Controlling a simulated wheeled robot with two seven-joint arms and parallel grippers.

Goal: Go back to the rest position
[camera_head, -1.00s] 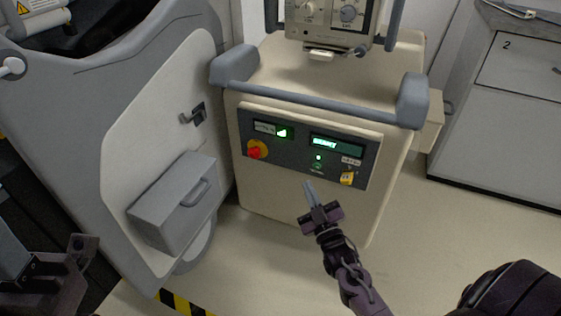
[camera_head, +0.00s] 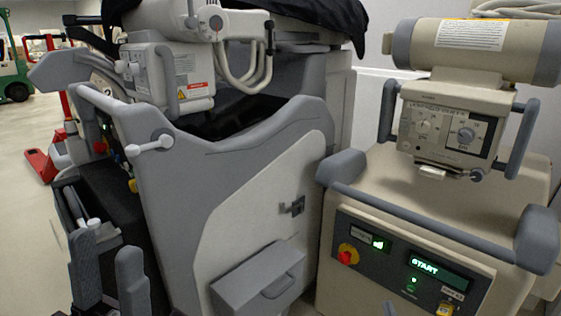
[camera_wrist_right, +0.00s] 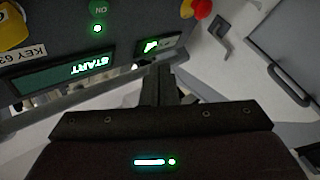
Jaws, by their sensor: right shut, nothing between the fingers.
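My right gripper (camera_wrist_right: 160,85) is shut and empty in the right wrist view, in front of the beige cart's control panel. In the head view only the tip of my right gripper (camera_head: 388,308) shows at the bottom edge, low in front of the panel. My left gripper (camera_head: 82,215) is at the lower left of the head view, beside the grey covered cart. Its jaw opening cannot be made out.
The beige cart's control panel (camera_head: 400,265) has a red knob and a lit display reading START (camera_head: 425,265). The grey cart (camera_head: 235,190) stands left of it, with a protruding box (camera_head: 250,280). Open floor (camera_head: 25,230) shows at far left.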

